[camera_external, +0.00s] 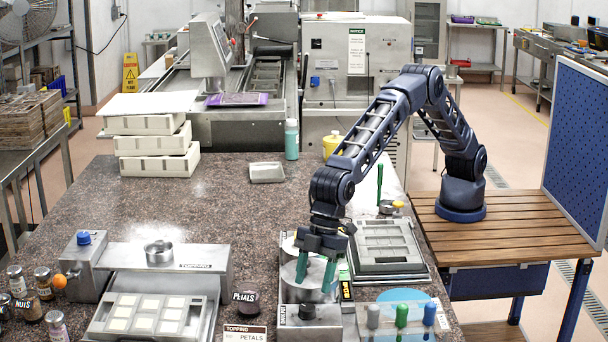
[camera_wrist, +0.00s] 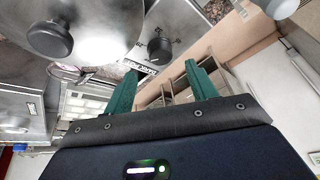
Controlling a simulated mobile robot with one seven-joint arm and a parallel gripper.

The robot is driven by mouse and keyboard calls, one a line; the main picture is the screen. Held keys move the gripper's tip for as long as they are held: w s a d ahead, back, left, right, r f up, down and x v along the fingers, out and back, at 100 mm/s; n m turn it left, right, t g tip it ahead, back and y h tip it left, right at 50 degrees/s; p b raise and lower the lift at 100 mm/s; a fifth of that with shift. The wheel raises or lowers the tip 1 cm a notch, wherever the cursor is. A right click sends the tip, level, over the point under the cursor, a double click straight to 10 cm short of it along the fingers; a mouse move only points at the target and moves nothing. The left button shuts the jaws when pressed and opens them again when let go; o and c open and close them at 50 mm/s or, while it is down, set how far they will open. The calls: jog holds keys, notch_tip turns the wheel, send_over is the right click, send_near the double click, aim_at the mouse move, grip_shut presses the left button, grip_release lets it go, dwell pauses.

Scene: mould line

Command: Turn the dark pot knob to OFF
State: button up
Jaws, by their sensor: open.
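The dark pot knob (camera_external: 307,312) is a black round knob on the front of the metal pot unit (camera_external: 293,332), near the table's front edge. The knob also shows in the wrist view (camera_wrist: 160,48), beside a label (camera_wrist: 140,68) that reads DARK POT. Which setting it points to cannot be read. My gripper (camera_external: 315,272) has green fingers and points down above and behind the knob, over the pots. The fingers are apart with nothing between them. In the wrist view, my gripper (camera_wrist: 161,67) frames the knob just beyond the fingertips, not touching it as far as I can tell.
A lidded pot with a black lid knob (camera_wrist: 50,37) is close by. A grey mould tray (camera_external: 385,247) lies behind right. Several coloured-handled tools (camera_external: 402,315) stand at right.

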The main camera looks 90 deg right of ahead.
jog(key=w+d+r+m, duration=0.1)
jog(key=d+r, duration=0.7)
jog(key=d, duration=0.3)
jog(key=w+d+r+m+t, duration=0.1)
jog(key=d+r, duration=0.7)
jog(key=d, duration=0.4)
jog(key=shift+w+h, duration=0.35)
jog(key=shift+h, duration=0.05)
jog(key=n+g+y, duration=0.1)
jog(key=n+g, duration=0.3)
jog(key=n, duration=0.6)
send_near(307, 307)
jog(key=shift+n, duration=0.3)
jog(key=x, duration=0.8)
jog(key=shift+f, duration=0.4)
jog(key=c, duration=1)
